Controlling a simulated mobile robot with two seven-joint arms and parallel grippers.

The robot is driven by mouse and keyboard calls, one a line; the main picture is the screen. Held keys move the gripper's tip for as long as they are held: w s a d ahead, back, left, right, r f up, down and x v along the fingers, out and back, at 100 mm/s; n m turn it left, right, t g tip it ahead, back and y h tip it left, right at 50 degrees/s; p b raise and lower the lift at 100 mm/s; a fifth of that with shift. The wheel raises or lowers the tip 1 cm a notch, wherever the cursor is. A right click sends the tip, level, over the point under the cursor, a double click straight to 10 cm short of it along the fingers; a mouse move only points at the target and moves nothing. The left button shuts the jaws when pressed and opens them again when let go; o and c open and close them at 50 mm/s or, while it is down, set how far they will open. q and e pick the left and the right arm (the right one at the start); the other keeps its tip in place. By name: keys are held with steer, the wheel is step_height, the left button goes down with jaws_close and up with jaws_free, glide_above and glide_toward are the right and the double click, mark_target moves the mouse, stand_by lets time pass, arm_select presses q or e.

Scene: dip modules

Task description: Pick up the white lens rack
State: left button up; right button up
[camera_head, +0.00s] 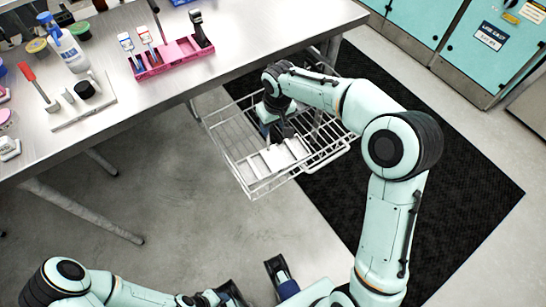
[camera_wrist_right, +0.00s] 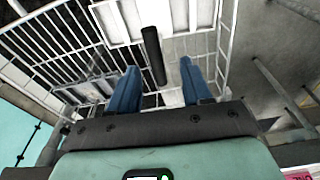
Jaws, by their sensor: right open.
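The white lens rack (camera_head: 284,154) appears to be the pale, flat-topped object inside the wire basket, below my right gripper (camera_head: 277,128). In the right wrist view, white panels (camera_wrist_right: 120,22) show at the top with a dark bar (camera_wrist_right: 154,56) running down from them. My right gripper (camera_wrist_right: 160,88) has its two blue fingers spread, with the lower end of the bar between them in the picture. I cannot tell whether they touch anything. My left gripper (camera_head: 256,286) is at the bottom of the head view, its fingers apart and nothing seen between them.
The wire basket (camera_head: 232,150) juts out from under the steel table (camera_head: 262,20). On the table stand a pink tray (camera_head: 172,62) with upright tools, a spray bottle (camera_head: 68,48) and a pale board (camera_head: 82,108). A black mat (camera_head: 430,205) lies on the floor.

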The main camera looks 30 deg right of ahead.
mark_target(274, 131)
steer(key=f, duration=0.4)
steer(key=f+b, duration=0.1)
steer(key=f, duration=0.1)
steer(key=shift+w+d+f, duration=0.2)
steer(key=shift+w+f, duration=0.1)
steer(key=shift+w, duration=0.1)
steer(key=shift+r, duration=0.1)
jaws_close()
stand_by(1.0)
